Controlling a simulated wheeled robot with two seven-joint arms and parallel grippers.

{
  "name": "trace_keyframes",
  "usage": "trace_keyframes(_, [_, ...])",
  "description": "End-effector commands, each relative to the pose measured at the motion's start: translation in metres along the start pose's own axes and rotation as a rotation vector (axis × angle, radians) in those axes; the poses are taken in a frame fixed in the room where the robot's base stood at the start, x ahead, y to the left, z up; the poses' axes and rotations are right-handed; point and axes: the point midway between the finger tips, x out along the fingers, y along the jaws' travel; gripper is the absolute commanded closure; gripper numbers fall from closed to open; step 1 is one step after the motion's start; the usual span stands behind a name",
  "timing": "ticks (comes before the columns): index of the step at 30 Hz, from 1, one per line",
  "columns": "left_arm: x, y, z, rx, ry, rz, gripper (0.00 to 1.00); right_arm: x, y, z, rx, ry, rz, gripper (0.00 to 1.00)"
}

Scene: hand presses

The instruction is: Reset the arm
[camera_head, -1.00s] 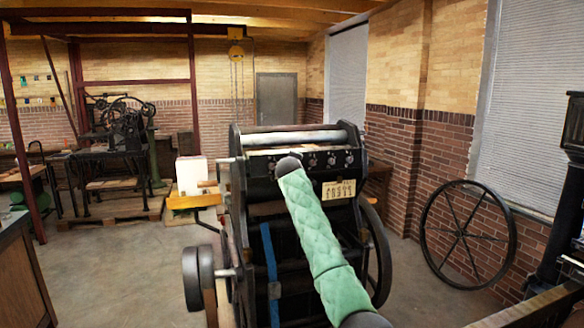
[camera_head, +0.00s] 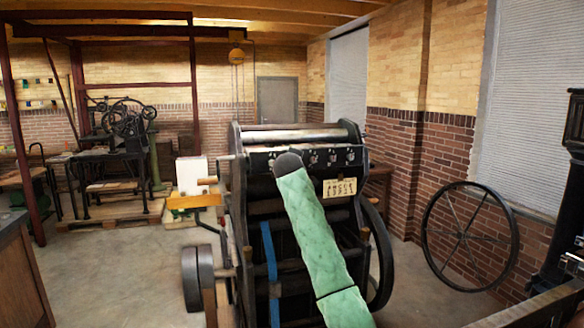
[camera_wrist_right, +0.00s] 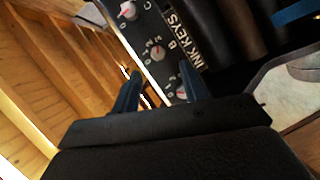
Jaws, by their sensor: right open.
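My right arm (camera_head: 312,225), in a green quilted sleeve with a dark rounded end, reaches up from the bottom of the head view in front of the black printing press (camera_head: 300,185). My right gripper is hidden in the head view. In the right wrist view my right gripper (camera_wrist_right: 158,88) is open, with its two dark fingers apart and nothing seen between them but the press panel beyond. That panel (camera_wrist_right: 165,30) carries several white-and-red knobs and a label reading "INK KEYS". My left arm and gripper are not in view.
The press has a side wheel (camera_head: 377,255) and a wooden-handled crank (camera_head: 207,181). A large spoked wheel (camera_head: 464,184) leans at the right brick wall. A yellow tray (camera_head: 190,201) stands left of the press. The floor (camera_head: 110,275) at left is open.

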Motion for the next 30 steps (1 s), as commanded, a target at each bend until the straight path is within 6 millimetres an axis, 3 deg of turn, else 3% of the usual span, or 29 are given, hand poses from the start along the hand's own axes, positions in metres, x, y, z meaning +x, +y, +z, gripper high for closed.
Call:
trace_keyframes(13, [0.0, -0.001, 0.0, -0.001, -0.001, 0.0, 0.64, -0.001, 0.001, 0.0, 0.069, 0.0, 0.001, 0.56])
trace_keyframes(20, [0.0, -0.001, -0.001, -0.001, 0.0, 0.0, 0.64, -0.007, 0.004, -0.01, 0.353, 0.041, -0.016, 0.56])
trace_keyframes(27, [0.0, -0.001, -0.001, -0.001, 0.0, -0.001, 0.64, -0.028, 0.03, -0.016, 0.658, 0.122, -0.036, 0.56])
trace_keyframes(30, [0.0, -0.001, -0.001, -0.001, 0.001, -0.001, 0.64, -0.028, 0.011, 0.002, 0.761, 0.125, -0.067, 0.56])
